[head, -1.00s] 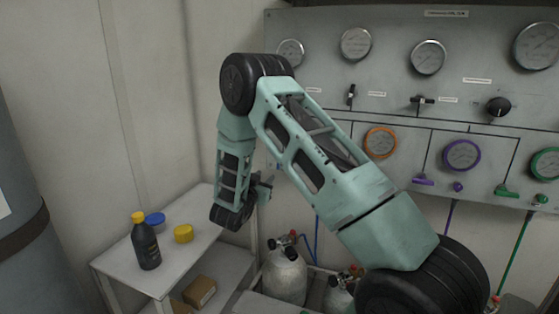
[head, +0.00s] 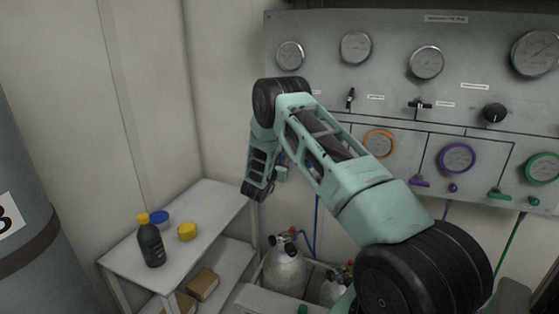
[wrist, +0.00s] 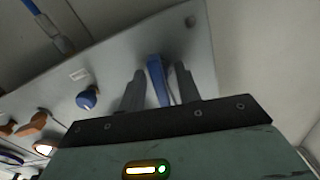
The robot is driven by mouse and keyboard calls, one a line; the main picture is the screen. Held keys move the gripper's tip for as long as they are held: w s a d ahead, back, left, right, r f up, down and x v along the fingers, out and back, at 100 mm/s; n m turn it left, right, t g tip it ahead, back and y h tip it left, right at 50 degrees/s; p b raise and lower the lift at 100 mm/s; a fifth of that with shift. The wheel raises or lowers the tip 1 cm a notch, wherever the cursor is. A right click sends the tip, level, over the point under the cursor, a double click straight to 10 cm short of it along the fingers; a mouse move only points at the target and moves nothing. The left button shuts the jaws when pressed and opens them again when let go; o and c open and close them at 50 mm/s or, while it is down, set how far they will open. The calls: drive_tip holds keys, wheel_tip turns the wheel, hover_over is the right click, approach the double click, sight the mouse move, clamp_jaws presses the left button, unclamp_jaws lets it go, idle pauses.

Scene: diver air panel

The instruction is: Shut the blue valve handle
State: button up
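The blue valve handle (wrist: 158,80) shows in the wrist view as a flat blue lever on the grey panel (wrist: 120,65), near the panel's edge. My gripper (wrist: 160,82) is at the handle, with one dark finger on each side of it. The fingers stand apart and a narrow gap shows on the right side of the handle; I cannot tell whether the left finger touches it. In the head view my gripper (head: 280,174) is small at the panel's lower left, and my arm hides the blue handle there.
A blue knob (wrist: 87,98) and an orange handle (wrist: 31,124) sit along the panel. In the head view, purple (head: 420,182) and green (head: 499,194) handles are farther right. A shelf (head: 215,208) with a black bottle (head: 151,245) stands left; gas cylinders (head: 284,268) stand below.

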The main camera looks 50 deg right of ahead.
clamp_jaws()
